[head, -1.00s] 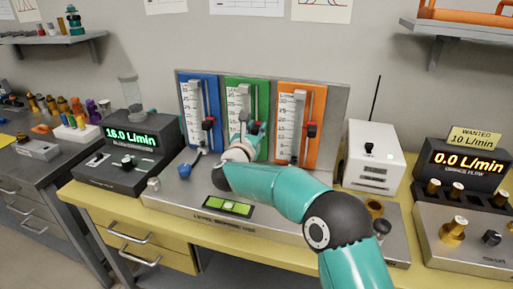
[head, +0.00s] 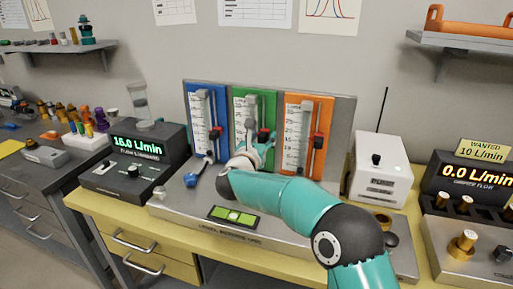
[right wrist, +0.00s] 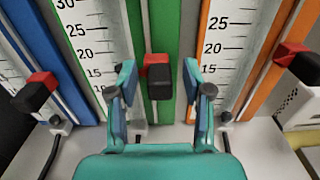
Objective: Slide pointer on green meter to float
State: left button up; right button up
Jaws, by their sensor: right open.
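The green meter (head: 269,100) stands between the blue and orange ones, and its panel also shows in the right wrist view (right wrist: 181,30). Its pointer (right wrist: 157,76), a red and black block on a vertical rail, shows there just beyond and between my fingertips. My right gripper (right wrist: 163,82) is open, one finger on each side of the pointer's line. No contact shows. In the head view my right gripper (head: 260,153) is in front of the green meter's lower part. I cannot make out the float clearly. My left gripper is not in view.
The blue meter (head: 196,93) and orange meter (head: 323,110) flank the green one, each with a red and black pointer. A white box (head: 381,172) stands to the right.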

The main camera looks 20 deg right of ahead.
jog(key=v, duration=1.1)
jog(key=shift+s, duration=0.15)
jog(key=shift+a, duration=0.15)
